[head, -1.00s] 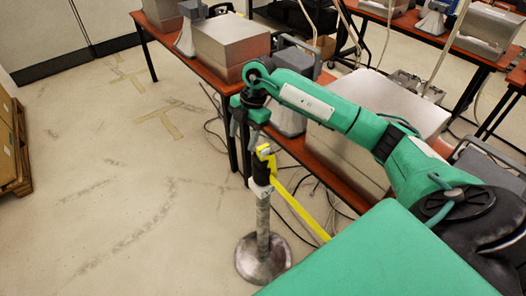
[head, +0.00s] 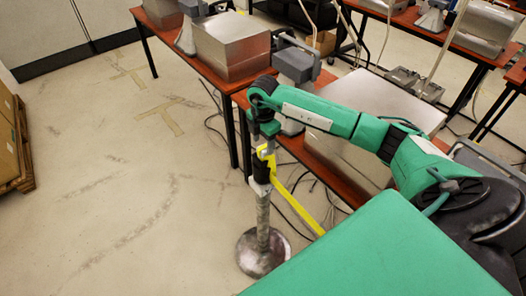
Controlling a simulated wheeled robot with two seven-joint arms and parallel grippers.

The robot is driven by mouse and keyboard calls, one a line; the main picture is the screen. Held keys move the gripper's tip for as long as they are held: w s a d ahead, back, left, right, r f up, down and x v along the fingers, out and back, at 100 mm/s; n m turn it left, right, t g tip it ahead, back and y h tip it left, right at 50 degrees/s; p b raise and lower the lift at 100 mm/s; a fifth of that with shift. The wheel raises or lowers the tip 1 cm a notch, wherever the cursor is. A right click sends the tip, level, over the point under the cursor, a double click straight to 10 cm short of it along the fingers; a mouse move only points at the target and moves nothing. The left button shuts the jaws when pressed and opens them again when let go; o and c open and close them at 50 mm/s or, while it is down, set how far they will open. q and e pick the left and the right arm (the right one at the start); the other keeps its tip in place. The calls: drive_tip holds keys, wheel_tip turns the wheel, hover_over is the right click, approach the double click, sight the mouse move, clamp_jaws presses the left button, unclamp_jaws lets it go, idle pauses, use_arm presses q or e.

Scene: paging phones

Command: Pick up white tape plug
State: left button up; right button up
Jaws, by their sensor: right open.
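A stanchion post (head: 263,220) stands upright on a round metal base (head: 262,252). Its head is black with a white collar (head: 260,187) below it. A yellow tape (head: 297,208) runs from the head down to the right, and a yellow piece (head: 266,155) sits at the top. I cannot clearly make out a separate white tape plug. My right gripper (head: 264,142) points down at the top of the post head, close around or just above the yellow piece. It is open; whether it touches the plug is too small to tell. My left gripper is not in view.
Red-brown tables (head: 190,62) with silver boxes (head: 231,45) stand behind the post, and their legs and loose cables are close to it. The floor (head: 110,190) to the left is clear. A cardboard box on a wooden pallet (head: 12,140) stands at the left edge.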

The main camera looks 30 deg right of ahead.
sight(263, 147)
wheel_tip(263, 147, down, 3)
drive_tip(key=shift+w+d+f+p, duration=0.15)
drive_tip(key=shift+p, duration=0.65)
drive_tip(key=shift+f, duration=0.45)
drive_tip(key=shift+c, duration=0.3)
drive_tip(key=c, duration=1)
drive_tip(key=shift+w+r, duration=0.1)
drive_tip(key=shift+r, duration=0.05)
